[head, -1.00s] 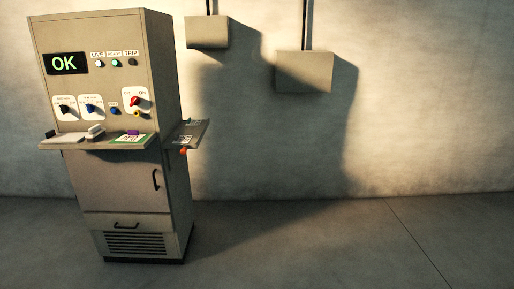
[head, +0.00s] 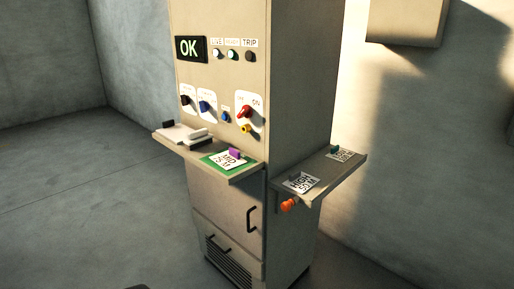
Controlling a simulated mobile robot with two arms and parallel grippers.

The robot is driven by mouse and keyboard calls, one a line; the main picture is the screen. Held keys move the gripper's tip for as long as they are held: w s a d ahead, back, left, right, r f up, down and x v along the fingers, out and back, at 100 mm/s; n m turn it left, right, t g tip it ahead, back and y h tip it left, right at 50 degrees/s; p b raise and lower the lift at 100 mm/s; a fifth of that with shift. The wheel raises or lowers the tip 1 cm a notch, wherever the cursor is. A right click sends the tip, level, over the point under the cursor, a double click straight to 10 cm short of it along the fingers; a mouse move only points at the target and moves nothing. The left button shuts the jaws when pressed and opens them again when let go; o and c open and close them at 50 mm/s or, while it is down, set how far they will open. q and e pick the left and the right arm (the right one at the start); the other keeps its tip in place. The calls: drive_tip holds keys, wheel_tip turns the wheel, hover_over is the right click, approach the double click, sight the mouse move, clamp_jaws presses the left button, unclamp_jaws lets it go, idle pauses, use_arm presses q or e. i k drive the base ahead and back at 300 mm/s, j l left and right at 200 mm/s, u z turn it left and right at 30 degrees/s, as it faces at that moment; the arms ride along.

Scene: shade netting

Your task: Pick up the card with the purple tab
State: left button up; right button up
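The card with the purple tab (head: 228,163) lies flat on the front shelf of the cabinet, near its right end. It is white with black print and rests on a green-bordered patch. Its purple tab (head: 236,153) stands up at the back edge. Neither of my grippers shows clearly in the head view. A small dark shape sits at the bottom edge, too little to identify.
The beige cabinet (head: 300,90) carries an OK display and knobs. White items (head: 188,133) lie on the front shelf's left. A side shelf (head: 325,178) holds two cards with dark and green tabs; an orange knob (head: 289,204) is below. Floor at left (head: 80,200) is clear.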

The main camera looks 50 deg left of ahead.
sight(230, 159)
drive_tip(key=i+u, duration=0.4)
drive_tip(key=i+l+u, duration=0.5)
drive_tip(key=u, duration=0.25)
drive_tip(key=i+l+u, duration=0.4)
